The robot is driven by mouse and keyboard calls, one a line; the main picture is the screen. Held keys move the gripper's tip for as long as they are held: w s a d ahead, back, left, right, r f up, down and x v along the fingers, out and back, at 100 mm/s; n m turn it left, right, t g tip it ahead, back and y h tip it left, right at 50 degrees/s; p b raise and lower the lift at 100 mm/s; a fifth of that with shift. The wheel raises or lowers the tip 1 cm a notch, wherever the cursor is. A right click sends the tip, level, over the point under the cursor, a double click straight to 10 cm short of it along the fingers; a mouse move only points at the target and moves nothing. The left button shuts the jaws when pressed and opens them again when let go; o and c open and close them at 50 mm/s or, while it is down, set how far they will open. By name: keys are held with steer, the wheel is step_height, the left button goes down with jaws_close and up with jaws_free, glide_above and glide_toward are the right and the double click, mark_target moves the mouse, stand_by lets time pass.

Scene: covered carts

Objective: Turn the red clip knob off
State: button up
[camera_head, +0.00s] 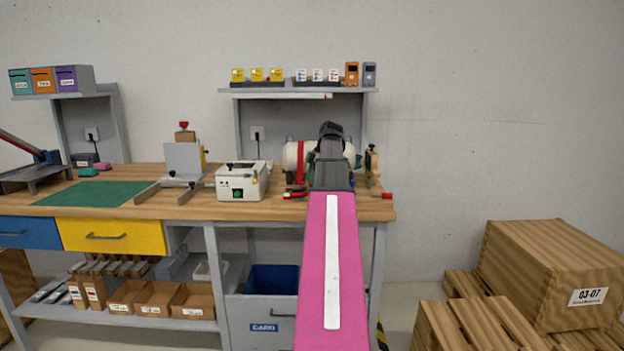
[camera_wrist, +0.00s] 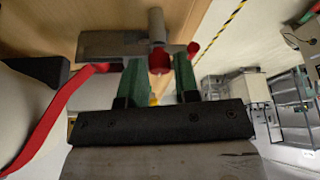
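In the wrist view my gripper (camera_wrist: 158,72) has two green fingers standing apart, with a gap between them. A red round knob (camera_wrist: 160,62) shows in line with this gap, on the end of a grey metal part (camera_wrist: 155,25). I see no finger clearly touching it, and its depth relative to the fingertips is hard to tell. Whether it is the clip knob, and its on or off setting, I cannot tell. In the head view my pink arm and dark wrist cover most of the gripper. A red end (camera_head: 387,196) shows at the bench's right edge.
A white tank (camera_head: 297,152) with a red strap (camera_wrist: 45,130) lies close beside my gripper. A white box (camera_head: 240,182) with a green button stands left on the wooden bench. A shelf (camera_head: 300,90) hangs above. Crates (camera_head: 555,265) stand at the right.

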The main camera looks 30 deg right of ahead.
jaws_close()
steer(key=shift+m, duration=0.3)
steer(key=m+t, duration=0.1)
steer(key=m, duration=0.1)
steer(key=shift+s+a+m+h, duration=0.1)
steer(key=shift+s+m+h, duration=0.05)
steer(key=shift+m+h, duration=0.2)
steer(key=m+t+h, duration=0.1)
steer(key=m, duration=0.2)
steer(key=shift+a+m, duration=0.1)
steer(key=shift+m, duration=0.25)
steer(key=m+h, duration=0.1)
steer(key=m, duration=0.1)
steer(key=m+t+h, duration=0.1)
steer(key=m, duration=0.2)
steer(key=shift+a, duration=0.1)
steer(key=m, duration=0.2)
steer(key=m+h, duration=0.1)
steer(key=m, duration=0.1)
steer(key=shift+h, duration=0.25)
steer(key=shift+m, duration=0.5)
